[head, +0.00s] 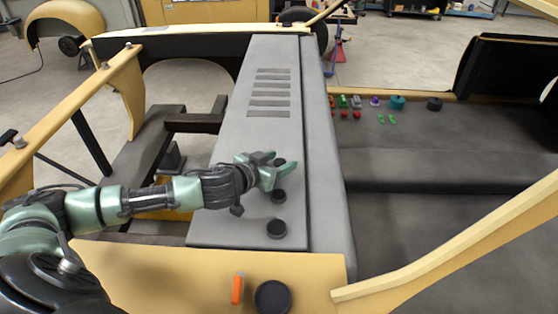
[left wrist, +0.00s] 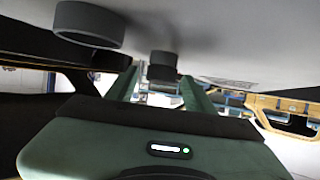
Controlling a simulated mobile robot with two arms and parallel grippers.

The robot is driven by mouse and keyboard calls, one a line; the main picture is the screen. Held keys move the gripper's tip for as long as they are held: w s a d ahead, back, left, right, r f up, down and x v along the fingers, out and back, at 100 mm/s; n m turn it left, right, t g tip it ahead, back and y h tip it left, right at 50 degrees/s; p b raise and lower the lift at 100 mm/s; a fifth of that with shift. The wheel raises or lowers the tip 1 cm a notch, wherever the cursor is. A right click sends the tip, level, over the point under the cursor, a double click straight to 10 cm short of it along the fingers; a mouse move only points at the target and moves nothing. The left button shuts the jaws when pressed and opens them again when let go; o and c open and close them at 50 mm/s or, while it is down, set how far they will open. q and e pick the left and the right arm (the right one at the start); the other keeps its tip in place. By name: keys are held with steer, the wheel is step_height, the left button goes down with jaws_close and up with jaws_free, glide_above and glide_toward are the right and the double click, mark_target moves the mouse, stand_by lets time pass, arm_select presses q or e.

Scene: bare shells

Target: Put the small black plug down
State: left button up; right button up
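A small black plug (head: 280,162) shows partly between the fingertips of my left gripper (head: 273,170), low over the grey panel (head: 235,160). In the left wrist view the plug (left wrist: 162,66) is between the two green fingers, with a gap visible on each side. The left gripper is open. Whether the plug's underside rests on the panel is hard to tell. Two more black plugs stand on the panel toward me: a nearer one (head: 276,229) and one close beside the fingers (head: 278,196). My right gripper is out of view.
A black round piece (head: 272,297) and an orange piece (head: 237,289) are on the yellow front panel. Several small coloured parts, including a teal one (head: 397,102), stand on the dark shelf (head: 440,140) at right. A yellow rail (head: 450,245) crosses the right front.

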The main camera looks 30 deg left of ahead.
arm_select(q)
steer(key=b+v, duration=0.4)
steer(key=v, duration=0.6)
steer(key=shift+s+a, duration=0.2)
steer(key=shift+s, duration=0.15)
steer(key=shift+s+d+r, duration=0.1)
steer(key=shift+s+r, duration=0.25)
steer(key=shift+s, duration=0.3)
